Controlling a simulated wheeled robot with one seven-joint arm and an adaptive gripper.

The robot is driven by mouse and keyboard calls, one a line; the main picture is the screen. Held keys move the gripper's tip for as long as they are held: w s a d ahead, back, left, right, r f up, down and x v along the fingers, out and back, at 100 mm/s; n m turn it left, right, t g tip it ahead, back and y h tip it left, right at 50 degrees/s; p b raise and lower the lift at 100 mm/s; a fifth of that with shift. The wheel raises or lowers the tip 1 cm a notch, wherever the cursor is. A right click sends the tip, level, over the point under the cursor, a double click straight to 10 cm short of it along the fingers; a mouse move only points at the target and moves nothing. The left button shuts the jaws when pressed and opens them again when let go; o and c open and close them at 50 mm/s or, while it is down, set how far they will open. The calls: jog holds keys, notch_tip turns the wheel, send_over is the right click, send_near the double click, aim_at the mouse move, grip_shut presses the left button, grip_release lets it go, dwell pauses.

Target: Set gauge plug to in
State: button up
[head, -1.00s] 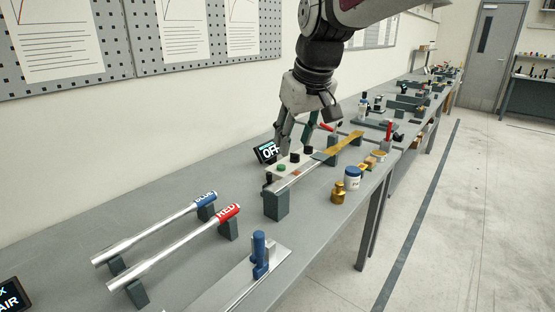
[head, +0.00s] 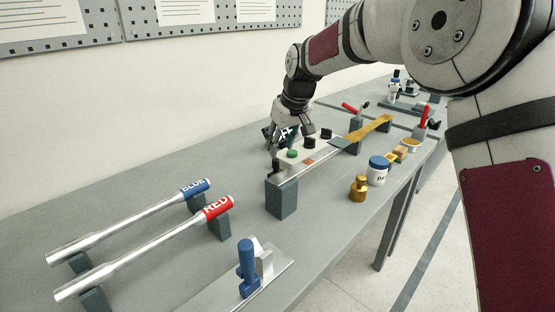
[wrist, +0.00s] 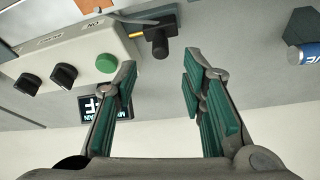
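The gauge box (head: 300,160) is a pale box with a green button (wrist: 106,63) and black knobs (wrist: 65,76). A black plug-like piece (wrist: 158,38) with a thin yellow part sits at the box's end in the wrist view, just beyond my fingertips. It is probably also the small black piece (head: 276,165) in the head view. I cannot tell whether it is fully in. My gripper (wrist: 160,64) is open and empty, its green-padded fingers spread on either side of the line to the plug. In the head view my gripper (head: 280,145) hangs behind the box.
A small display (wrist: 104,107) stands behind the box, close to one finger. Blue (head: 196,188) and red (head: 218,207) handled bars lie on stands at left. A brass weight (head: 359,188) and a white-blue jar (head: 378,170) stand in front.

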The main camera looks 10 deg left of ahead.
aim_at(276, 160)
jog(key=x, duration=0.6)
jog(key=shift+w+a+f, duration=0.1)
jog(key=shift+a+f, duration=0.05)
jog(key=shift+f, duration=0.1)
grip_shut()
